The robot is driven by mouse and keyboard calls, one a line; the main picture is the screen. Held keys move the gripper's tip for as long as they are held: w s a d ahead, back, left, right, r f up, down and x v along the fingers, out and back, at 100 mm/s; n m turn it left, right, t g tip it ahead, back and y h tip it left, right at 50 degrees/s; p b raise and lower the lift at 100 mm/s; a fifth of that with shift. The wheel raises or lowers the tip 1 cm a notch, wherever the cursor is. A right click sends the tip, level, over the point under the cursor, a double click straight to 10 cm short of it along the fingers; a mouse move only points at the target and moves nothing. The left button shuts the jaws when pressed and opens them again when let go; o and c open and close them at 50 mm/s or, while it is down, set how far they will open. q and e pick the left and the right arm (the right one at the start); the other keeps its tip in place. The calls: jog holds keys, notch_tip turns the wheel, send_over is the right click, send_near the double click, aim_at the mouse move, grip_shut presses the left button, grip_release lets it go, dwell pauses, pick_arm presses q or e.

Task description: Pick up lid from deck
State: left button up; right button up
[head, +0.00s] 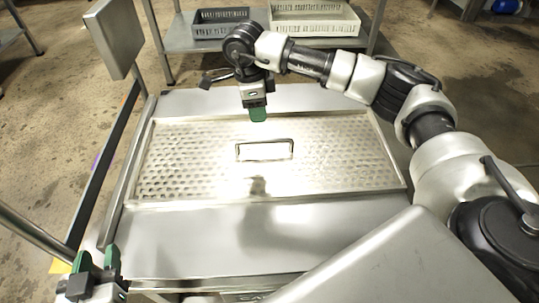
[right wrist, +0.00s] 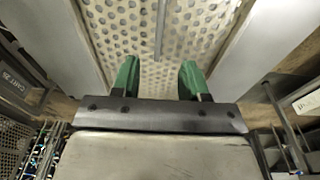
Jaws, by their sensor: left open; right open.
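The lid (head: 330,165) is a wide perforated metal plate lying flat on the steel deck (head: 200,240). A rectangular loop handle (head: 264,143) stands at its middle. My right gripper (head: 258,114) is above the lid's far part, beyond the handle, pointing down. In the right wrist view its green fingers (right wrist: 160,80) are apart with nothing between them; the perforated lid (right wrist: 200,30) lies beyond, with a thin bar, likely the handle (right wrist: 160,25), ahead of the gap. My left gripper (head: 98,262) is at the lower left, open and empty, beside the deck's near left corner.
A dark crate (head: 220,22) and a white crate (head: 315,18) stand on a shelf behind the deck. A grey metal panel (head: 114,38) rises at the back left. A rail (head: 110,160) runs along the deck's left side. A steel box-shaped surface (head: 370,265) fills the lower right.

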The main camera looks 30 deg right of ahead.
jog(key=shift+d+f+b, duration=0.15)
jog(key=shift+f+b, duration=0.2)
jog(key=shift+f, duration=0.5)
jog(key=b, duration=0.1)
send_over(264, 141)
jog(key=f, duration=0.4)
jog(key=shift+w+f, duration=0.15)
jog(key=shift+w, duration=0.2)
jog(key=shift+f, duration=0.6)
notch_tip(264, 141, down, 4)
jog(key=shift+s+d+f+b, duration=0.1)
jog(key=shift+s+b, duration=0.05)
jog(key=shift+b, duration=0.95)
jog(key=shift+f, duration=0.3)
pick_arm(q)
jog(key=s+d+r+t+h, duration=0.1)
jog(key=s+r+t+h, duration=0.3)
jog(key=r+t, duration=0.7)
jog(key=shift+s+r, duration=0.15)
jog(key=shift+r, duration=0.45)
pick_arm(e)
jog(key=shift+c, duration=0.2)
grip_shut()
